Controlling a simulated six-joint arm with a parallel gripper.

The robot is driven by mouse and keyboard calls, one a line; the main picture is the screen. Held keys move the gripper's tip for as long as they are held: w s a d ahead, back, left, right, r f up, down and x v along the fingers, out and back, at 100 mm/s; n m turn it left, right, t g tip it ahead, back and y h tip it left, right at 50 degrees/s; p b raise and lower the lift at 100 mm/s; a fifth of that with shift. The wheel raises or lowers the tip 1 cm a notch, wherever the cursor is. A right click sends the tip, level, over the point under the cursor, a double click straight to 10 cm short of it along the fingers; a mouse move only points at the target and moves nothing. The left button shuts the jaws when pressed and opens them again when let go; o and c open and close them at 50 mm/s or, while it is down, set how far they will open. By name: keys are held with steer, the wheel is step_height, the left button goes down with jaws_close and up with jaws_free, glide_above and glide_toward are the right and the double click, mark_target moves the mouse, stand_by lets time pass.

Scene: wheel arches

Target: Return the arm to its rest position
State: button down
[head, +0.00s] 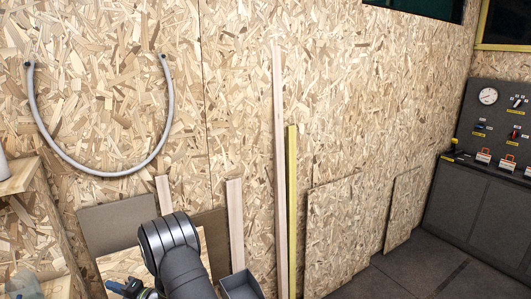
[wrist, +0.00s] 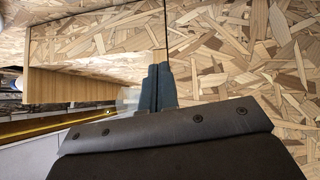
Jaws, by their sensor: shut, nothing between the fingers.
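My gripper (wrist: 159,88) shows in the wrist view as two blue-grey fingers side by side, closed with nothing visible between them. The fingers point up the picture toward a chipboard surface; whether they touch it I cannot tell. A dark, studded piece fills the bottom of that view and hides what lies behind it. In the head view my dark arm rises at the bottom, left of centre, in front of the boards by the wall. The fingers cannot be made out clearly there.
A grey U-shaped tube (head: 101,172) hangs on the chipboard wall (head: 245,60). Boards lean below it, with a tall wooden strip (head: 278,170) and a yellow strip (head: 292,210) to the right. A dark box (head: 240,287) stands near my arm. Dark floor (head: 415,268) is clear at right.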

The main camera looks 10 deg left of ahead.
steer(key=w+a, duration=0.2)
steer(key=w+a+r+m+h, duration=0.1)
steer(key=w+a, duration=0.1)
steer(key=w+a+m+h, duration=0.1)
steer(key=w+a, duration=0.2)
steer(key=shift+r, duration=0.35)
glide_toward(112, 265)
steer(key=s+d+r, duration=0.4)
steer(key=d, duration=0.1)
steer(key=shift+w+a+f, duration=0.1)
steer(key=shift+w+a, duration=0.05)
steer(key=shift+a, duration=1.7)
steer(key=shift+w+a+f, duration=0.1)
steer(key=shift+a+f, duration=0.05)
steer(key=shift+a, duration=1.65)
steer(key=shift+w+a+f, duration=0.1)
steer(key=shift+w+a, duration=0.05)
steer(key=shift+a, duration=1.7)
